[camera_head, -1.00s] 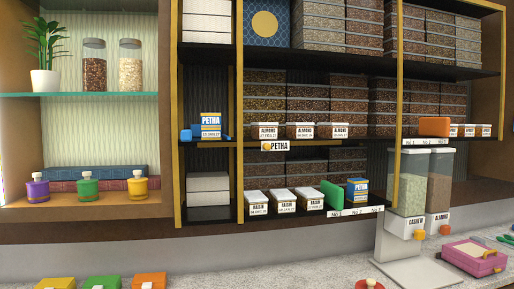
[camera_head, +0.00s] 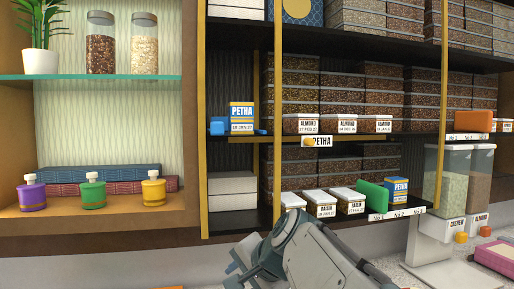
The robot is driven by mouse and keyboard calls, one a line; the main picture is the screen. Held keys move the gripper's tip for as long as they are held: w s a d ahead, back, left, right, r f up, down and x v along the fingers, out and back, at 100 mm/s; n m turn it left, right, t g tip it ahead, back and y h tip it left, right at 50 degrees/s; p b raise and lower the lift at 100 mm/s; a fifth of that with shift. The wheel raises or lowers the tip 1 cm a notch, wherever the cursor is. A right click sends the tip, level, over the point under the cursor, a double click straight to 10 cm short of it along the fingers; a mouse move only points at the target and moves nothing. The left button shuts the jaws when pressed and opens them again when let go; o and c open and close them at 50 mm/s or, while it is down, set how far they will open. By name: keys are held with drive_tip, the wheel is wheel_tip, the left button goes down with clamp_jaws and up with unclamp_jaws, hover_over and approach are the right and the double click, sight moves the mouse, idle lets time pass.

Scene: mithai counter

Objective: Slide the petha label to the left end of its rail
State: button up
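The petha label (camera_head: 321,141) is a small white tag with dark lettering and an orange knob at its left side. It sits on a thin yellow rail (camera_head: 252,140) along the front edge of the middle shelf, to the right of the rail's left end. My gripper (camera_head: 238,268) is at the bottom centre of the view, well below the rail and left of the label. It points left and touches nothing that I can see. Its fingers are small and partly cut off, so I cannot tell whether they are open.
A blue and yellow petha box (camera_head: 241,118) stands on the shelf above the rail's left part. A yellow upright (camera_head: 278,70) stands close to the label's left. Below are white-lidded boxes (camera_head: 317,203) and a green block (camera_head: 372,197). Dispensers (camera_head: 446,185) stand at the right.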

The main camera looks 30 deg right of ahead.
drive_tip(key=w+d+r+m+t+h, duration=0.2)
drive_tip(key=w+d+r+m+t, duration=0.15)
drive_tip(key=d+r+m, duration=0.5)
drive_tip(key=m+t+h+b, duration=0.2)
drive_tip(key=m+t+h, duration=0.25)
drive_tip(key=m, duration=0.35)
approach(311, 142)
drive_tip(key=p+x, duration=0.4)
drive_tip(key=x, duration=0.6)
drive_tip(key=shift+d, duration=0.1)
drive_tip(key=shift+c, duration=0.2)
clamp_jaws()
